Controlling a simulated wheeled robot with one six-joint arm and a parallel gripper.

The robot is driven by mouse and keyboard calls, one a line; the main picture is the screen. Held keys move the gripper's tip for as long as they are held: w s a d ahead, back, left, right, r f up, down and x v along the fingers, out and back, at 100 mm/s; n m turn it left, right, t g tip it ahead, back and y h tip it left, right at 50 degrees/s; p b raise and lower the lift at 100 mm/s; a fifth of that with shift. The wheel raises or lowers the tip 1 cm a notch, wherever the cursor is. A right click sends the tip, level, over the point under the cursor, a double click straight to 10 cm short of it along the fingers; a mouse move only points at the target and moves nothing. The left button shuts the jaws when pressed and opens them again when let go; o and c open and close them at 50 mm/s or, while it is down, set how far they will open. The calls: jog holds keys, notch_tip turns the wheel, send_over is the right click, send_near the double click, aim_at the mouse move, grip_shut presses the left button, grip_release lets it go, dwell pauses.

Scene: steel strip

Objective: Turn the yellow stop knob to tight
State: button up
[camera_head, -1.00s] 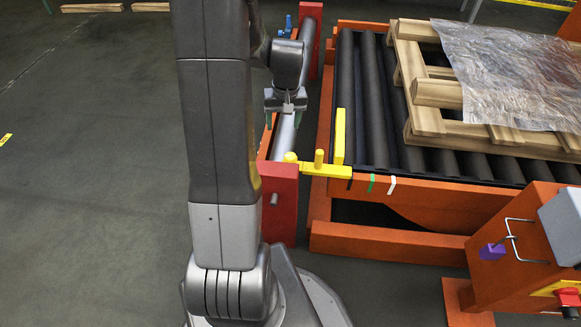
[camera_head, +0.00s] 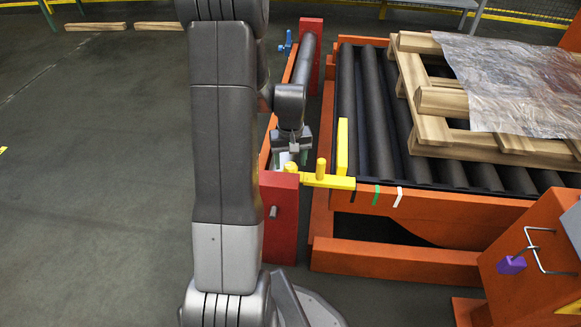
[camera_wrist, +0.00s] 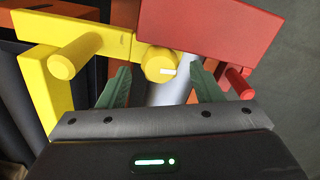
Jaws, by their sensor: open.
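The yellow stop knob (camera_wrist: 158,66), round with a white mark on its face, shows in the wrist view beside a red block (camera_wrist: 208,30). In the head view the knob (camera_head: 291,168) sits at the left end of a yellow stop bar (camera_head: 332,182), by the red post (camera_head: 279,210). My gripper (camera_wrist: 160,82) is open, its two green fingers on either side of the knob in the picture. I cannot tell whether they touch it. In the head view my gripper (camera_head: 291,155) is just above and behind the knob, partly hidden by my arm.
A yellow peg (camera_head: 320,168) and upright yellow plate (camera_head: 342,146) stand on the bar close to the knob. The roller conveyor (camera_head: 376,110) carries a wooden pallet (camera_head: 433,130) with clear film. A purple-handled latch (camera_head: 511,264) is at lower right.

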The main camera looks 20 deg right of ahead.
jog(key=shift+f, duration=0.85)
jog(key=shift+c, duration=0.5)
jog(key=c, duration=0.9)
jog(key=shift+m, duration=0.8)
jog(key=o, duration=1)
